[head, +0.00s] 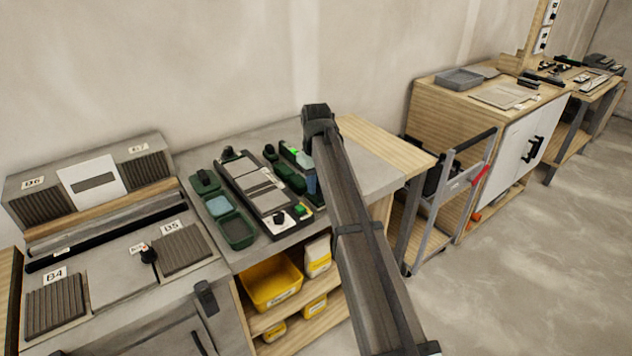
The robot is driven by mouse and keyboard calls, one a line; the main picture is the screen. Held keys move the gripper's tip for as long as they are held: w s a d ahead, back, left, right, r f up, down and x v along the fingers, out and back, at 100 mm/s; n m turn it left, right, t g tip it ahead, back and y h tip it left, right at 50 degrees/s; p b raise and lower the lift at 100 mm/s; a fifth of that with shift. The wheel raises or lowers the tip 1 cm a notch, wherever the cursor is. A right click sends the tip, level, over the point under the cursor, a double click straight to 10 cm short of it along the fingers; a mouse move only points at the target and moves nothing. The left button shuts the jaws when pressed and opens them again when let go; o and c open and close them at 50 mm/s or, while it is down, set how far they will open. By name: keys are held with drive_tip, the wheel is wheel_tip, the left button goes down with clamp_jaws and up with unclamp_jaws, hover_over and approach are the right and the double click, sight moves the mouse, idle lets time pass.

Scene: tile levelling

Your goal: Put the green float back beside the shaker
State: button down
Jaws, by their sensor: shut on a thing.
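My arm (350,230) reaches in from the lower right over the workbench (375,180). Its end is above the bench's back part, and my gripper is hidden behind the arm, so its jaws and anything in them do not show. The likely shaker is a long dark device with grey plates (262,186), lying on the bench left of the arm. Several dark green pieces lie around it: a block with a black knob (205,182), a tray (237,231), and a rounded piece (290,178) partly beside the arm. I cannot tell which is the green float.
A grey unit with labelled ribbed pads (55,295) stands at the left. Yellow bins (270,283) sit on the shelf below the bench. The bench's wooden right end (390,145) is clear. A grey trolley (450,200) and a wooden cabinet (475,130) stand farther right.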

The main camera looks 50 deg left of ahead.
drive_tip(key=shift+f, duration=0.6)
idle(0.3)
drive_tip(key=c, duration=0.6)
unclamp_jaws()
drive_tip(key=shift+r, duration=0.15)
drive_tip(key=shift+r, duration=3.85)
